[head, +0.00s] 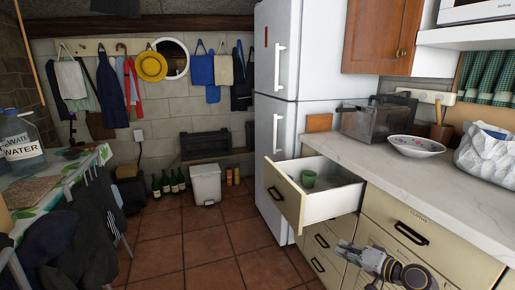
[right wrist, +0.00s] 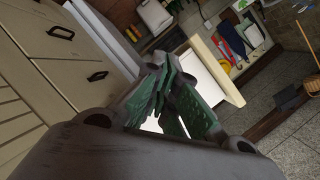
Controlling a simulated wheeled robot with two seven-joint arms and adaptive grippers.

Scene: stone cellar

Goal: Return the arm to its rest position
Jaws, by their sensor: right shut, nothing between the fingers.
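My right gripper (head: 347,250) is in the head view at the lower right, in front of the cabinet's drawer fronts and lower than the open drawer. Its fingers are shut and empty; their green pads also show in the right wrist view (right wrist: 165,98). The open drawer (head: 284,194) stands out from the cabinet, left of and above the gripper, apart from it in the picture. A green cup (head: 309,178) is inside the drawer. My left gripper is not in view.
A marble counter (head: 440,180) runs along the right, with a toaster oven (head: 372,122), a patterned bowl (head: 415,146) and a white bag (head: 487,155). A white fridge (head: 300,80) stands behind the drawer. A table (head: 60,180) with chairs is at left. The tiled floor (head: 205,248) between is clear.

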